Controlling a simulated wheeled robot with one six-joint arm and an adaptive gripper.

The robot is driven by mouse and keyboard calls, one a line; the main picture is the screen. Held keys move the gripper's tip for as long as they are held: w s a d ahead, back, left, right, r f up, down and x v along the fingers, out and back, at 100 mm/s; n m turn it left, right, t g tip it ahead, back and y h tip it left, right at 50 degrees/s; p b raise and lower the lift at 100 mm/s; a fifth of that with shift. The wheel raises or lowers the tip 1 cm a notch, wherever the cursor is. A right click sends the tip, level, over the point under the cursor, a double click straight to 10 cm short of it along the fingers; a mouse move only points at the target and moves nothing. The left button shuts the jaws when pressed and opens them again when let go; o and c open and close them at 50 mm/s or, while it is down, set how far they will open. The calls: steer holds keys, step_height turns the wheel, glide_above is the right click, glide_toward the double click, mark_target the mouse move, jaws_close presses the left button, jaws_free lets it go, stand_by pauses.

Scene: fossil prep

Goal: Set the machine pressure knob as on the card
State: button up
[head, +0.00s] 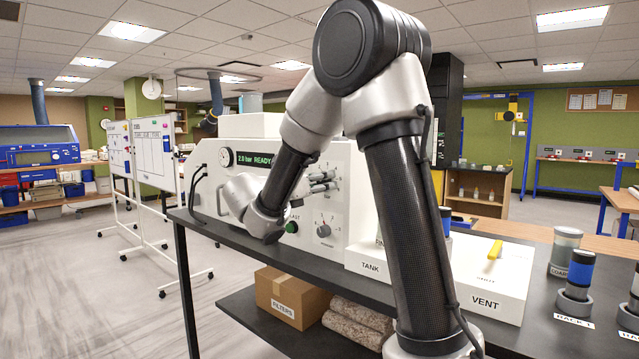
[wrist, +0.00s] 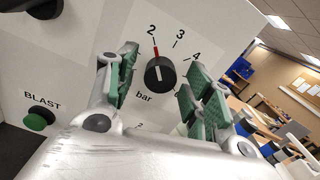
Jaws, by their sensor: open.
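The pressure knob (wrist: 160,75) is black and round with a white line. A red pointer at its upper edge is toward the 2 on the printed bar scale. My gripper (wrist: 167,88) is open, with one green-padded finger on each side of the knob in the picture; I see no contact. In the head view my gripper (head: 322,182) is at the white machine's front panel (head: 340,208) and hides this knob. The machine's green display (head: 253,159) reads 2.0 bar READY. I cannot make out a setting card.
A green BLAST button (wrist: 38,120) is lower left of the knob. A second knob (head: 323,231) sits lower on the panel. TANK and VENT boxes, the latter with a yellow handle (head: 495,250), stand right on the dark bench. Whiteboards (head: 153,152) stand left beyond open floor.

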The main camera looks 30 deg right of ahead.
steer(key=shift+d, duration=0.1)
steer(key=c, duration=1)
steer(key=shift+c, duration=0.2)
steer(key=shift+m, duration=7.9)
